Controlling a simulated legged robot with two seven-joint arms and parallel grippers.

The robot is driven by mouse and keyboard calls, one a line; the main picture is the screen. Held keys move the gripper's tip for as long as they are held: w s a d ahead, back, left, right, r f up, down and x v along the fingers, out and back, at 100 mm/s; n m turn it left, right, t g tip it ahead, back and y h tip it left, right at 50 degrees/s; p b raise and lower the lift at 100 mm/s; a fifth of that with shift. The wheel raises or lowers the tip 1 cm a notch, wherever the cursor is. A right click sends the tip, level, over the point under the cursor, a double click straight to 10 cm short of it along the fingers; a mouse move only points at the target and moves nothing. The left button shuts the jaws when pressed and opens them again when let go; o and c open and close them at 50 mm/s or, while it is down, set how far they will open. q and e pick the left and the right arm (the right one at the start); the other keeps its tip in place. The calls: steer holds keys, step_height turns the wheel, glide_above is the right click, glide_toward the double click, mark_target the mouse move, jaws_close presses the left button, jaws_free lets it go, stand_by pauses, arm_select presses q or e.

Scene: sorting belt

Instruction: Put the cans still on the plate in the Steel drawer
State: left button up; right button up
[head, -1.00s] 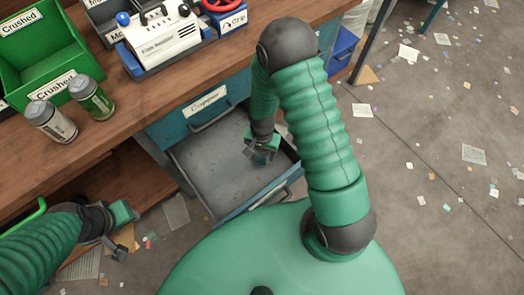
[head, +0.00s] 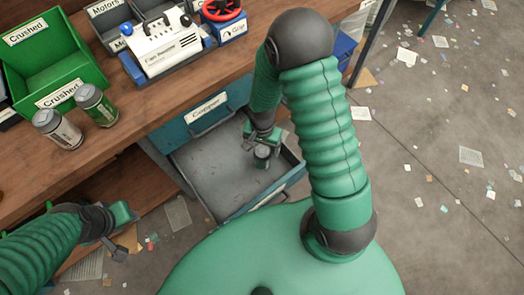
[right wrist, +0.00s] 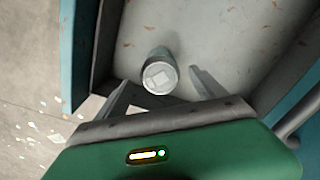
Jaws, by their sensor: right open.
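A can (head: 262,157) with a pale top stands in the open grey drawer (head: 205,172), near its right side. My right gripper (head: 262,146) is just above it. In the right wrist view the can (right wrist: 160,76) shows beyond and between the spread fingers (right wrist: 158,90), apart from them. Two more cans, one silver (head: 57,128) and one green (head: 96,104), stand upright on the bench. No plate is visible. The open drawer's own label does not show. My left gripper (head: 118,248) is at the lower left, away from the cans; its jaws are too small to read.
A green bin (head: 55,60) labelled Crushed stands behind the bench cans. A white machine (head: 165,48) and a red-wheeled box (head: 222,20) stand at the back. A blue drawer front (head: 205,118) with a blurred label is above the open drawer. Scraps litter the floor.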

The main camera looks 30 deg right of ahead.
step_height(320, 180, up, 6)
steer(key=shift+f+p, duration=0.25)
steer(key=shift+p, duration=0.4)
steer(key=s+a+r+n+t+p, duration=0.1)
steer(key=r+n+p, duration=0.4)
steer(key=r, duration=1)
steer(key=s+a+r+n+t+p, duration=0.1)
steer(key=s+a+r+n+p, duration=0.2)
steer(key=r+p, duration=0.9)
step_height(320, 180, up, 3)
steer(key=shift+s+a+f+n+t, duration=0.1)
steer(key=shift+s+a+n+t, duration=0.15)
steer(key=shift+n, duration=0.95)
steer(key=shift+w, duration=0.1)
